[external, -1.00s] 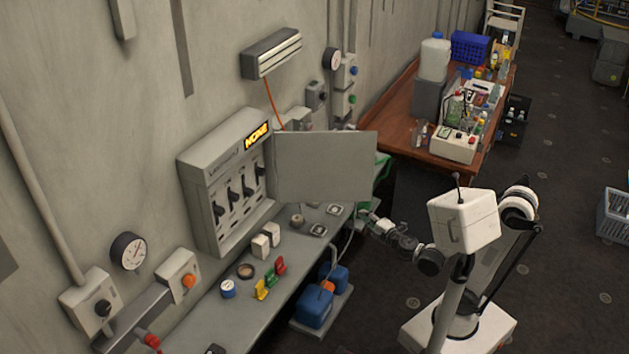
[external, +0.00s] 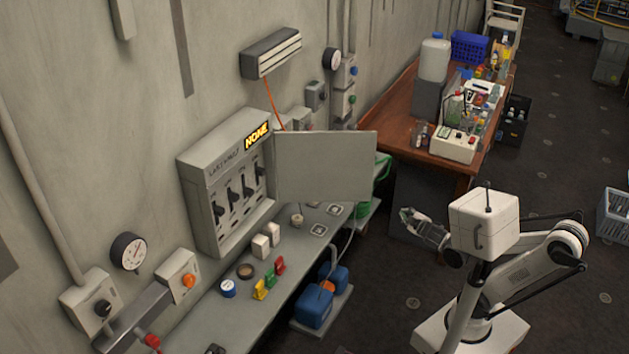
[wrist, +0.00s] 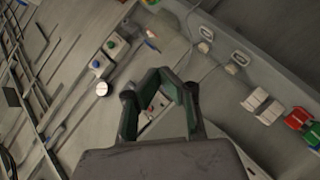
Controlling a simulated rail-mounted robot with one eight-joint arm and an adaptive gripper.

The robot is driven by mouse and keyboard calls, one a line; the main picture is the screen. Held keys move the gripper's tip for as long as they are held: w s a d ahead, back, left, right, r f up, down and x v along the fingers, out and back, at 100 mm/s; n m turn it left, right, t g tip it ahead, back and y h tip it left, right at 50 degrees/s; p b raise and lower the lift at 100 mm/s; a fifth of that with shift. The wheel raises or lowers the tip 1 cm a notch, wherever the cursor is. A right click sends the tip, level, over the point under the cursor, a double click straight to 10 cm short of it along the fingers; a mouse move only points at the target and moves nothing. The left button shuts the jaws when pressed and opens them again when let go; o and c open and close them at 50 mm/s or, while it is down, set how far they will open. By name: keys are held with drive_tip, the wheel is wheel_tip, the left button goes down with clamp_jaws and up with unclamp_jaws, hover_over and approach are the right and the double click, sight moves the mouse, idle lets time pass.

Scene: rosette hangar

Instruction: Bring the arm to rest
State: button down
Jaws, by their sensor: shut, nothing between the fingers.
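My gripper (external: 407,216) is at the end of my folded arm, in free air to the right of the grey bench and in front of the wooden table. In the wrist view my gripper (wrist: 160,76) has dark fingers with green inner pads, bent toward each other at the tips. It is shut and holds nothing. The wall cabinet (external: 225,190) has its grey door (external: 326,167) swung open, left of my gripper and apart from it.
The grey bench (external: 222,318) carries white blocks and yellow, green and red pieces (external: 270,278). Blue containers (external: 315,298) stand beside it. A wooden table (external: 400,125) full of bottles and boxes is behind. The dark floor (external: 570,200) on the right is mostly clear.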

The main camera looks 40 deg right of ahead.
drive_tip(key=s+a+f+m+g+y, duration=0.1)
drive_tip(key=s+m+g+y, duration=0.1)
drive_tip(key=s, duration=0.3)
drive_tip(key=s+a+f+m+g+y, duration=0.2)
drive_tip(key=s+m+g, duration=0.2)
drive_tip(key=s+m, duration=0.1)
drive_tip(key=shift+s+a+f+g, duration=0.15)
drive_tip(key=shift+a+f+g, duration=0.1)
drive_tip(key=shift+a+g, duration=0.05)
